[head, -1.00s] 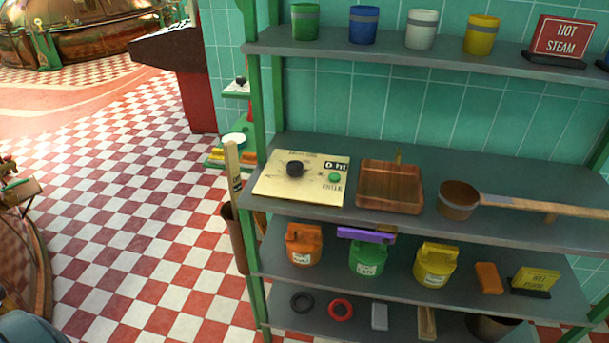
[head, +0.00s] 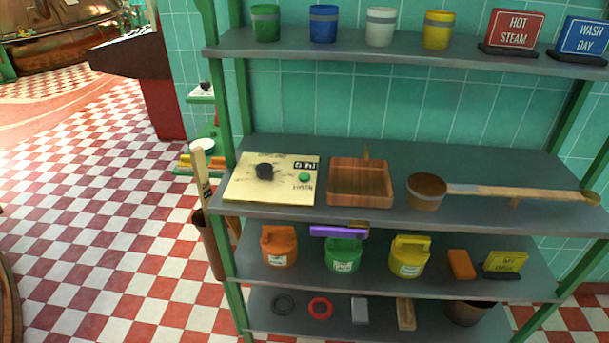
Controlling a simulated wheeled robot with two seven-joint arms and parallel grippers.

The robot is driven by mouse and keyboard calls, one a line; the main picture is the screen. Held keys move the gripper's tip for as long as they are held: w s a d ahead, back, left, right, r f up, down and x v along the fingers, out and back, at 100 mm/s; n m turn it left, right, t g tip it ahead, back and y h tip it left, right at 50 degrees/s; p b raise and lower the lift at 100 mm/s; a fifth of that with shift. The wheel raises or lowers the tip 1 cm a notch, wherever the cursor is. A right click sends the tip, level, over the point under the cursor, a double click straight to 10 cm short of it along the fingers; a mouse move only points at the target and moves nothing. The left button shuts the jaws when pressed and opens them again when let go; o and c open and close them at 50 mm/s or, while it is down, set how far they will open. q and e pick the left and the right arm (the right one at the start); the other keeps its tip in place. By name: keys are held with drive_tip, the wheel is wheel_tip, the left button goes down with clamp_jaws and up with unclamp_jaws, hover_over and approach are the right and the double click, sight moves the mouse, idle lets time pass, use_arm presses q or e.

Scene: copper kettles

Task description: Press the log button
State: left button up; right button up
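A cream panel (head: 242,190) lies on the left end of the middle shelf. It carries a black knob (head: 265,171), a small dark display (head: 304,165) and a round green button (head: 304,177). The lettering by the button is too small to read for certain, so I cannot tell whether it is the log button. Neither of my grippers shows in the head view.
The middle shelf (head: 400,222) also holds a copper tray (head: 360,182) and a long-handled copper ladle (head: 427,190). Coloured cans, including an orange one (head: 279,247), stand below. A wooden-handled tool (head: 202,175) stands upright by the left post. Checkered floor left is clear.

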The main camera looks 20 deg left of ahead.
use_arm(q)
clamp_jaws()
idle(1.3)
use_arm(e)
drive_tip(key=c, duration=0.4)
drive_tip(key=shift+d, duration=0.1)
